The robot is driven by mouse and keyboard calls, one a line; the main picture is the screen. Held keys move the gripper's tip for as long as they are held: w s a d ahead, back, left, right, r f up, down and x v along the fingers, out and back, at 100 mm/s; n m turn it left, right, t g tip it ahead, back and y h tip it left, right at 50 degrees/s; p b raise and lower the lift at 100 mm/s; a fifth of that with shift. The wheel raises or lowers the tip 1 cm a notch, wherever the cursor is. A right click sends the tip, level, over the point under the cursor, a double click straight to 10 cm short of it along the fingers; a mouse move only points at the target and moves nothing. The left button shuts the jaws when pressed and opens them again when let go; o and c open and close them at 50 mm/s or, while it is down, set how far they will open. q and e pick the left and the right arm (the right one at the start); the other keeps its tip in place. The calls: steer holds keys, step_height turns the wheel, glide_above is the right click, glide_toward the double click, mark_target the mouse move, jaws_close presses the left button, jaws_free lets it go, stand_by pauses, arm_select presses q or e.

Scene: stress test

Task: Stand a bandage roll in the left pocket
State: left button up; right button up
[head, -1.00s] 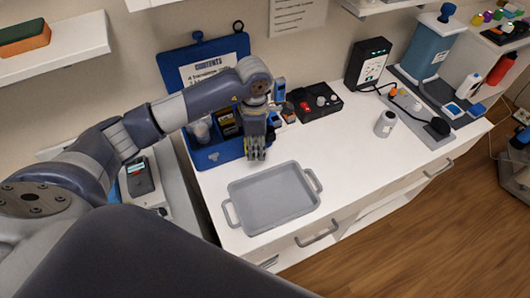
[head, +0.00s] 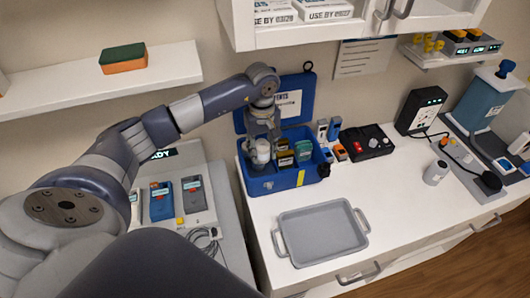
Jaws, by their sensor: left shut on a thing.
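An open blue kit box (head: 290,180) stands on the white counter, its lid raised behind it. A white bandage roll (head: 262,151) is upright at the box's left pocket. My left gripper (head: 264,143) points down over that pocket and is shut on the roll. The roll's lower end is hidden, so I cannot tell whether it touches the pocket floor. My right gripper is not in view.
A grey tray (head: 318,232) lies in front of the box. Small packets (head: 334,130) and a black device (head: 367,142) stand to its right. A shelf (head: 150,75) and a cabinet (head: 350,30) hang above. The counter right of the tray is clear.

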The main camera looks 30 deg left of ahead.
arm_select(q)
steer(key=shift+f, duration=0.55)
steer(key=shift+f+b, duration=0.95)
steer(key=shift+f, duration=0.7)
step_height(320, 180, down, 5)
steer(key=b, duration=0.5)
steer(key=shift+f, duration=0.2)
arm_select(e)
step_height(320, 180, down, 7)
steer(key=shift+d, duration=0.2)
arm_select(q)
steer(key=o, duration=1.1)
steer(key=shift+c, duration=0.2)
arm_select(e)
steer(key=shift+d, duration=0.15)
arm_select(q)
step_height(320, 180, up, 12)
steer(key=shift+w+r, duration=0.1)
